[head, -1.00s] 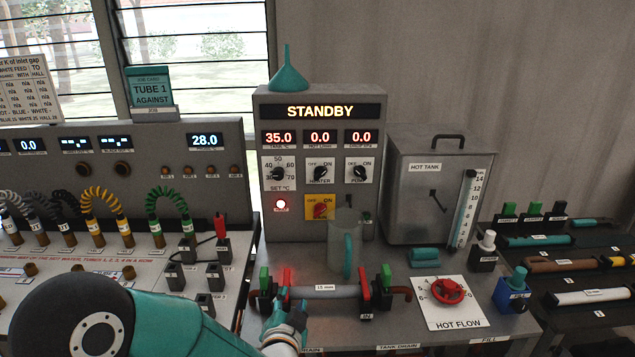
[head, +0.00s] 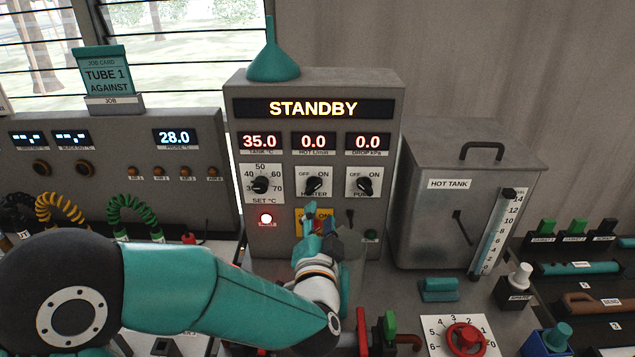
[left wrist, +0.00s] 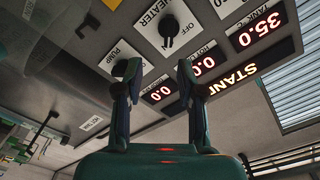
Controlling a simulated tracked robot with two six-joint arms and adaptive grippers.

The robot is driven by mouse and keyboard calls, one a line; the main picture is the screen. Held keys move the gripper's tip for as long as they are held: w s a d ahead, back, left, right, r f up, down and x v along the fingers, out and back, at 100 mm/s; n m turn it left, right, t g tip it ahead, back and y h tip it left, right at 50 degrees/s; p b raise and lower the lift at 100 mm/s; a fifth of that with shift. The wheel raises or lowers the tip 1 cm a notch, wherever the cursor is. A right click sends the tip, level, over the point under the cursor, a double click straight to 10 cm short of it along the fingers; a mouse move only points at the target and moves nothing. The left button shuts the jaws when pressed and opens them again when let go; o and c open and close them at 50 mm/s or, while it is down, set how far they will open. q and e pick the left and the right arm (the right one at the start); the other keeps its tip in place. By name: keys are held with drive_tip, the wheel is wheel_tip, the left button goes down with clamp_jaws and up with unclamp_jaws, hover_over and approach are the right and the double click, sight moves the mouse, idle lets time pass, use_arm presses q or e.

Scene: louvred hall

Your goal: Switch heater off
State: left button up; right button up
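The heater knob (head: 314,186) is a black rotary switch on a white plate marked OFF and ON, on the grey control cabinet (head: 240,205). In the head view it seems to lean towards ON, but it is too small to be sure. The heater knob also shows in the left wrist view (left wrist: 168,30), upside down, beyond the fingertips. My left gripper (head: 318,222) is just below the heater plate, in front of the yellow switch plate and partly hiding it. In the left wrist view its two fingers (left wrist: 158,68) are apart with nothing between them. My right gripper is not in view.
The pump knob (head: 364,186) sits right of the heater knob. The display (head: 313,108) reads STANDBY, with 35.0, 0.0 and 0.0 below. A teal funnel (head: 272,60) stands on top. The hot tank (head: 440,225) stands to the right, and a red valve wheel (head: 465,338) in front.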

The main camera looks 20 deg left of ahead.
sight(314, 191)
use_arm(q)
drive_tip(key=shift+y, duration=0.3)
drive_tip(key=p+x, duration=0.1)
drive_tip(key=x, duration=0.3)
drive_tip(key=a+p+x, duration=0.1)
drive_tip(key=x, duration=0.3)
drive_tip(key=shift+w+a+r, duration=0.1)
drive_tip(key=shift+a, duration=0.2)
drive_tip(key=shift+w, duration=0.15)
clamp_jaws()
